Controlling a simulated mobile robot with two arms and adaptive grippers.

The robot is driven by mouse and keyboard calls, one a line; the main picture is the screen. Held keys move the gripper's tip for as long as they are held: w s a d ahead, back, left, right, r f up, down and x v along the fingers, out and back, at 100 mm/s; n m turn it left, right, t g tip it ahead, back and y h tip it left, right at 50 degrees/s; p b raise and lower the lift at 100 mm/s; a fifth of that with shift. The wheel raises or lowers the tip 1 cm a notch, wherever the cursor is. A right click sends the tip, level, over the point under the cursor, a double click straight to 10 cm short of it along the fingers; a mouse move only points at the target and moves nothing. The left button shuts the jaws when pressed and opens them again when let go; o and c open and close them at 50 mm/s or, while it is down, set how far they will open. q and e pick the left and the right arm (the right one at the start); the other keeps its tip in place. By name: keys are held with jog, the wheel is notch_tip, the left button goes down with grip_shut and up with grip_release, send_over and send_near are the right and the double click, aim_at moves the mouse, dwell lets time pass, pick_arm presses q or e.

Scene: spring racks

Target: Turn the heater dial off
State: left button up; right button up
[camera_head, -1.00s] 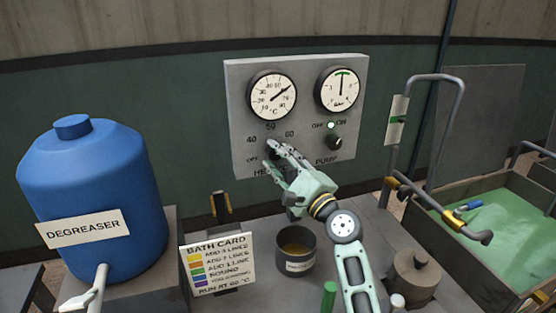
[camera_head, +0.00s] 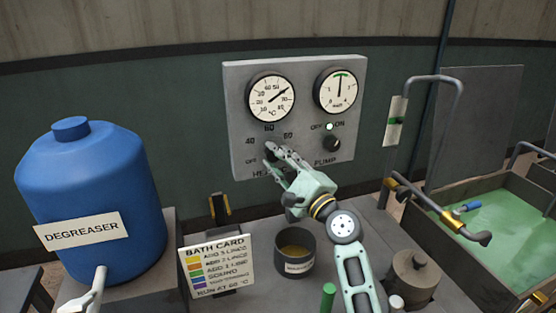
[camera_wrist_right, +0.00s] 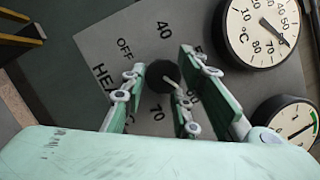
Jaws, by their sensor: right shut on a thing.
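The heater dial (camera_wrist_right: 163,76) is a dark round knob on the grey control panel (camera_head: 240,90), with OFF, 40, 50, 60 and 70 marked around it. In the wrist view a pale line on it slants towards the 60 side, partly hidden by a finger. In the head view my right fingers cover much of the dial. My right gripper (camera_head: 271,156) is at the panel, its fingers on either side of the dial and shut on it; the fingers also show in the wrist view (camera_wrist_right: 160,82). A pale part at lower left may be my left gripper (camera_head: 84,294); its fingers are unclear.
The pump knob (camera_head: 332,143) and a lit indicator (camera_head: 329,126) are right of the dial, below two gauges. A bath card (camera_head: 216,265), a dark pot (camera_head: 294,250) and a lidded pot (camera_head: 414,272) stand below. A blue degreaser drum (camera_head: 90,185) is left, a green bath (camera_head: 490,225) right.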

jog(key=shift+a+f+n+g, duration=0.15)
jog(key=shift+f+n+g, duration=0.25)
jog(key=shift+f+n, duration=0.15)
jog(key=n+p, duration=0.1)
jog(key=n, duration=0.1)
jog(key=n+g+p, duration=0.1)
jog(key=n, duration=0.1)
jog(key=shift+d+r+p, duration=0.2)
jog(key=shift+p, duration=0.15)
jog(key=shift+c, duration=0.2)
jog(key=n+p, duration=0.1)
jog(key=n+g+h+p, duration=0.1)
jog(key=n, duration=0.1)
jog(key=n+p, duration=0.1)
jog(key=shift+d+r+n+g, duration=0.1)
jog(key=shift+r+n+g, duration=0.15)
jog(key=shift+g, duration=0.05)
jog(key=shift+a+r+n+t+h+p, duration=0.1)
jog(key=shift+r+n+t+h+p, duration=0.25)
jog(key=shift+n+h+p, duration=2.15)
jog(key=shift+a+r+n+t+h+p, duration=0.25)
jog(key=shift+n+h+p, duration=0.65)
jog(key=shift+n, duration=3.05)
jog(key=shift+r+n+t+h+p, duration=0.4)
jog(key=shift+n+h+p, duration=1.3)
jog(key=shift+n, duration=1.55)
jog(key=shift+b, duration=0.3)
jog(key=shift+r, duration=0.15)
